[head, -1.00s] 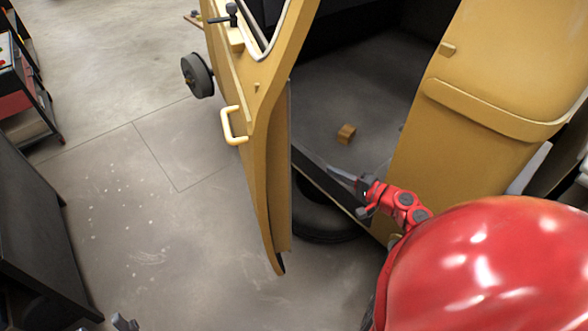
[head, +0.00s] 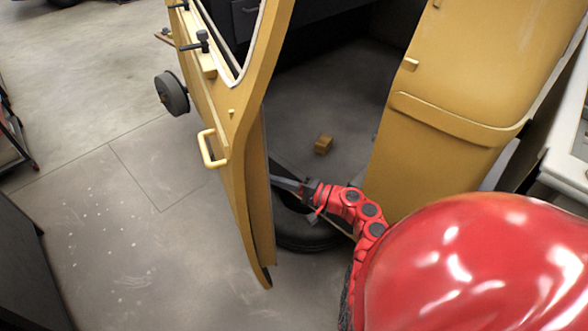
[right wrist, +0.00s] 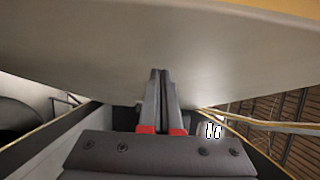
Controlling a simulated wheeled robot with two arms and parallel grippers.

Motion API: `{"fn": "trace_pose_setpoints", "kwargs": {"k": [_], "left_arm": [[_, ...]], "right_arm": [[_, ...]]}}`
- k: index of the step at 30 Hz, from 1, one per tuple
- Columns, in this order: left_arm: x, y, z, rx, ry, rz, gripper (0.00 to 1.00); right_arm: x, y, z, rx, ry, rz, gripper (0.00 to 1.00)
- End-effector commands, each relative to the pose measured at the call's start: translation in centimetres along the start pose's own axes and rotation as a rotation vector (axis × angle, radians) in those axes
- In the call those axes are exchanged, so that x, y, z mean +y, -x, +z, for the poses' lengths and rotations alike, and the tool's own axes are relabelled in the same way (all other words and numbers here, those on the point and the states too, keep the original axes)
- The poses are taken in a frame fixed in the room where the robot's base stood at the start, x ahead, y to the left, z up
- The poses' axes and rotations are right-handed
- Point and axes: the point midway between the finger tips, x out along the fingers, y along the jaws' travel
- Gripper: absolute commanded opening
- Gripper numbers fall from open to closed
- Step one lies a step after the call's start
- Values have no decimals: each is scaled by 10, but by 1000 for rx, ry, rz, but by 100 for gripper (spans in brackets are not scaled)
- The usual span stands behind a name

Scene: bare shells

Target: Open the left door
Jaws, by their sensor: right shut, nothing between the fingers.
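The yellow left door (head: 240,165) stands swung open in the head view, with a wide gap between it and the yellow body (head: 440,120). Its pale yellow handle (head: 207,150) is on the outer side. My right gripper (head: 274,180) is in the gap, at the inner side of the door's free edge. In the right wrist view its fingers (right wrist: 160,73) are shut and empty, pointing at a broad pale panel (right wrist: 160,45). I cannot tell whether the tips touch it. My left gripper is out of view.
A dark wheel (head: 300,228) is under the body behind my right gripper. A small tan block (head: 323,145) lies on the grey floor inside. A dark cabinet (head: 25,265) stands at lower left. The floor (head: 120,210) left of the door is clear.

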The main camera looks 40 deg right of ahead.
Motion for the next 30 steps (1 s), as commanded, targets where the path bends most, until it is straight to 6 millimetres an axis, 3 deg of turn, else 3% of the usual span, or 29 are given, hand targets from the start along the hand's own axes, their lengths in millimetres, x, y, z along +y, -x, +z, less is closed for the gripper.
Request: {"fn": "trace_pose_setpoints", "kwargs": {"k": [6,20,26,30], "left_arm": [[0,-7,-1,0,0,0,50],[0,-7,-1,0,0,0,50],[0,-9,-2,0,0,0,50],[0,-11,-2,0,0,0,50]], "right_arm": [[0,-10,10,2,-1,0,0],[0,-13,14,5,1,-1,0],[0,-30,36,26,-1,-1,0],[0,-54,64,59,-2,-2,0]]}}
